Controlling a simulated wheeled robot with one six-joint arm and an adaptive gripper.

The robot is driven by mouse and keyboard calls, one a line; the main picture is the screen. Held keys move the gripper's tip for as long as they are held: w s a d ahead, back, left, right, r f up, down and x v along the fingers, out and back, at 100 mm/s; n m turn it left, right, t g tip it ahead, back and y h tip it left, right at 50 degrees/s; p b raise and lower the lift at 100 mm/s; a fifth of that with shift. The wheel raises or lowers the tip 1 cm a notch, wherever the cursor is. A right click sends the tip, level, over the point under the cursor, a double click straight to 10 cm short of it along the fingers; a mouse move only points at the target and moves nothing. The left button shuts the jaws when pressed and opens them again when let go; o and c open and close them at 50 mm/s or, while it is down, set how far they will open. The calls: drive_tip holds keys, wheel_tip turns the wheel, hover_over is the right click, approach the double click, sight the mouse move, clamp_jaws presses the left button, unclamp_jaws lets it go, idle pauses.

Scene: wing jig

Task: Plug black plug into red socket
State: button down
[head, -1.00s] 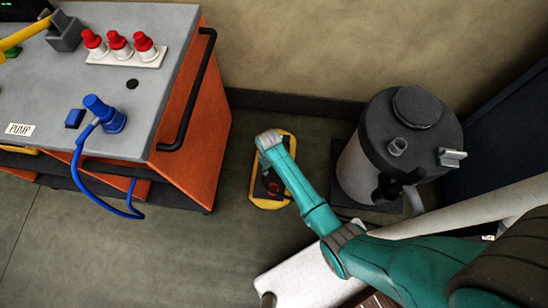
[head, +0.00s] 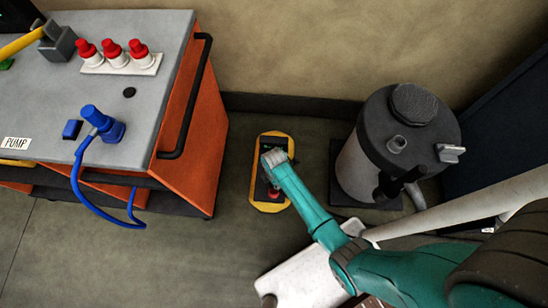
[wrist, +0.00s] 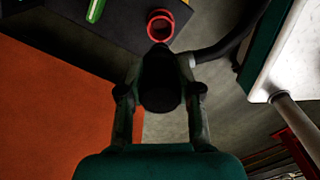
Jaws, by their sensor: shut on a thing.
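My gripper (wrist: 161,90) is shut on the black plug (wrist: 160,78), which sits between its two fingers in the wrist view. The red socket (wrist: 160,25) shows as a red ring with a dark inside, just beyond the plug's far end, at the edge of a dark surface. The plug's far end overlaps the ring's near rim in the picture; I cannot tell whether they touch. In the head view my gripper (head: 274,160) is over a yellow-rimmed dark unit (head: 270,208) on the floor and hides part of it. A small red patch shows on that unit.
An orange cart (head: 187,120) with a grey top stands left, holding red-capped fittings (head: 116,55) and a blue plug (head: 103,125) with a cable. A dark-lidded tank (head: 412,125) stands right. A white surface (head: 300,280) is near my arm. A black hose (wrist: 228,42) curves right of the socket.

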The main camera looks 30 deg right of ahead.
drive_tip(key=shift+f, duration=3.35)
drive_tip(key=shift+d+f, duration=0.1)
drive_tip(key=shift+f, duration=1.75)
drive_tip(key=c, duration=0.7)
unclamp_jaws()
wheel_tip(320, 180, up, 12)
